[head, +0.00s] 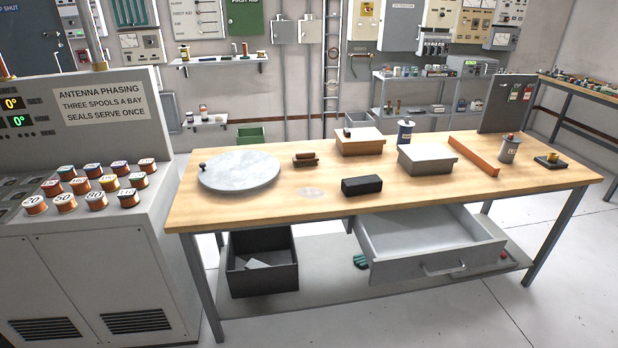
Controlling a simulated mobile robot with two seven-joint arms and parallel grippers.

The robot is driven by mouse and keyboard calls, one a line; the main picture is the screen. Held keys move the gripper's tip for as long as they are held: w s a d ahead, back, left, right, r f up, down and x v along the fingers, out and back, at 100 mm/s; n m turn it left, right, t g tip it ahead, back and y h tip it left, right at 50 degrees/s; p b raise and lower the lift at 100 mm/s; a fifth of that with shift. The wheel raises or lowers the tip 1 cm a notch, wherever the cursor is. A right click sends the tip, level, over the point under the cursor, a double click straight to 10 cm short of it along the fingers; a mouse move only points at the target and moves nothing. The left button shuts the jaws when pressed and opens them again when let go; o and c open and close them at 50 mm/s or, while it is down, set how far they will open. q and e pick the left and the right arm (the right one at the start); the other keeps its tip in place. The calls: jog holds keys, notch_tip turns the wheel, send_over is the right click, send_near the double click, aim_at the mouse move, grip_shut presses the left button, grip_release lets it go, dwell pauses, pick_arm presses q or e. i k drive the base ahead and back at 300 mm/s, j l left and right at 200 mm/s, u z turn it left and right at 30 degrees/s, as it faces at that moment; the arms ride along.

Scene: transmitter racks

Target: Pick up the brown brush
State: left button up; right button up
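A small brown two-layered object (305,160), which looks like the brown brush, lies on the wooden workbench (250,213), left of the middle. It sits just right of a round grey stone-like disc (238,172) with a small dark knob at its left edge. Nothing covers the brown object. A black block (362,185) lies nearer the front edge, to its right. Neither of my grippers shows in the head view.
Two lidded boxes, tan (360,145) and grey (427,163), stand right of the brown object, with an orange bar (474,156) beyond. An open drawer (428,247) juts out below the bench front. A console (80,230) with several spools stands left.

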aim_at(310, 157)
jog(key=i+u, duration=0.25)
jog(key=i, duration=0.65)
